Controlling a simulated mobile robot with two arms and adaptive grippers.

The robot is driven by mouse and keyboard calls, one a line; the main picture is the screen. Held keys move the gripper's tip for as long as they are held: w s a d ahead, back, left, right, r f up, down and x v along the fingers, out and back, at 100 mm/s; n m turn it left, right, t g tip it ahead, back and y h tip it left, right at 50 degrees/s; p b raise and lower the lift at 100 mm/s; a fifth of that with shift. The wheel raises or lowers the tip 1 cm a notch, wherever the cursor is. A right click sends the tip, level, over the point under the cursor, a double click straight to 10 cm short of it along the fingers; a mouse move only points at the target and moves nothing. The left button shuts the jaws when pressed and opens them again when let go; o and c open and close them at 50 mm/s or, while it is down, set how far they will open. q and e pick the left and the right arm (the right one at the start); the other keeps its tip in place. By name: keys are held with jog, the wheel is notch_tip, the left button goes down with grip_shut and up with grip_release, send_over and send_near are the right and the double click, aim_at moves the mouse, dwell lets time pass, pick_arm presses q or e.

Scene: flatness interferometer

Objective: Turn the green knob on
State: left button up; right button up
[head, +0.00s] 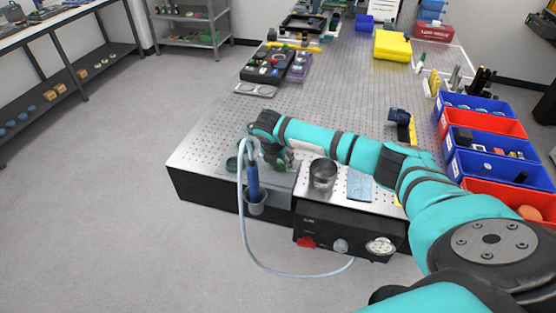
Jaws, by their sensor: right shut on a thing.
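My right gripper (280,161) points down onto the grey block at the near left end of the perforated table. It is shut at a small greenish part, which looks like the green knob; the fingers hide most of it, and its turn position cannot be told. A separate green round part (232,163) shows on the same block, left of the gripper. My left gripper is not in view.
A blue-handled tool (253,182) with a pale hose stands in a holder just in front of the gripper. A metal cup (322,174) and a blue cloth (360,185) are to the right. A black control box (325,223) sits below. Bins (490,165) line the right.

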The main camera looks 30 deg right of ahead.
jog(key=c, duration=0.3)
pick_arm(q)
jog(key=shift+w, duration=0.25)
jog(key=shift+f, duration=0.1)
